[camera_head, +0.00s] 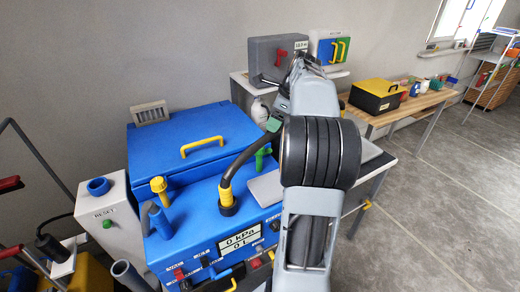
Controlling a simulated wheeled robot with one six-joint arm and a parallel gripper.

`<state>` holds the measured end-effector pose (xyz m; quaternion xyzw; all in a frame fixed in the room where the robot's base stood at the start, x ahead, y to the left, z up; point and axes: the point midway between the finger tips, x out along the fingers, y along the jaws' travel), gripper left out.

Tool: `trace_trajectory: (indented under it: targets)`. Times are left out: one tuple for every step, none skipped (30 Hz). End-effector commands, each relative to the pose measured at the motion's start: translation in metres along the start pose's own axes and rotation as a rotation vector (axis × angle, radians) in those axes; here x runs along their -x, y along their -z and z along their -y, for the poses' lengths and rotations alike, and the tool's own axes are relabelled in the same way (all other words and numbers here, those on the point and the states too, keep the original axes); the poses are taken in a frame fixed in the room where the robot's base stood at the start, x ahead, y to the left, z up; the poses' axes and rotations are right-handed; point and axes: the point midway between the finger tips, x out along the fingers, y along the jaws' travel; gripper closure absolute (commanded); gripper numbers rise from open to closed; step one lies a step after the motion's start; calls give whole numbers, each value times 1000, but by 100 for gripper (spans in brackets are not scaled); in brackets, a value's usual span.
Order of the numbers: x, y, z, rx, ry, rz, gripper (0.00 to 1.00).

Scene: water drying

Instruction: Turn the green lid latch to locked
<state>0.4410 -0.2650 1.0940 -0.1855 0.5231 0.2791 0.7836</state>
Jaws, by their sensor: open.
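A blue machine box (240,205) with a raised-looking blue lid (190,140) stands in front of me. The lid has a yellow handle (202,146). A green latch-like handle (262,157) sits upright on the box beside the lid's right front corner; whether it is locked cannot be told. My grey arm runs up the middle of the view, right of the green handle. My gripper (299,62) appears small and partly hidden at the arm's far end, apart from the green handle, near the grey box at the back. It is open, and I see nothing in it.
A black hose rises from a yellow fitting (227,195) left of my arm. A yellow knob (159,188) stands at the box's left. A grey box with a red handle (280,57) is at the back. A wooden table (420,103) stands right. Floor on the right is clear.

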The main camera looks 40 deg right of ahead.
Motion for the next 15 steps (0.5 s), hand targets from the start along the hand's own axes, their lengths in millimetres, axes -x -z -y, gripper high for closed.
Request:
trace_trajectory:
  targets:
    - [-9,0,0,-4,-3,1,31]
    - [-14,0,0,-4,-4,0,31]
    - [-22,0,-1,-4,-4,0,31]
    - [-27,0,-1,-3,-5,0,31]
    - [-33,0,0,-3,-4,0,31]
    - [-42,0,-1,-2,-5,-1,31]
    - [-48,0,-1,-1,-4,-1,31]
    - [-54,0,-1,-1,-5,-1,31]
    - [-61,0,-1,0,-3,-1,31]
    - [-66,0,-1,0,-4,-1,31]
    - [-72,0,-1,0,-3,-2,31]
    - [-79,0,-1,0,-3,-2,31]
    - [-84,0,-1,1,-3,-2,31]
    - [-89,0,-1,1,-3,-2,31]
    - [-95,0,-1,1,-4,-2,31]
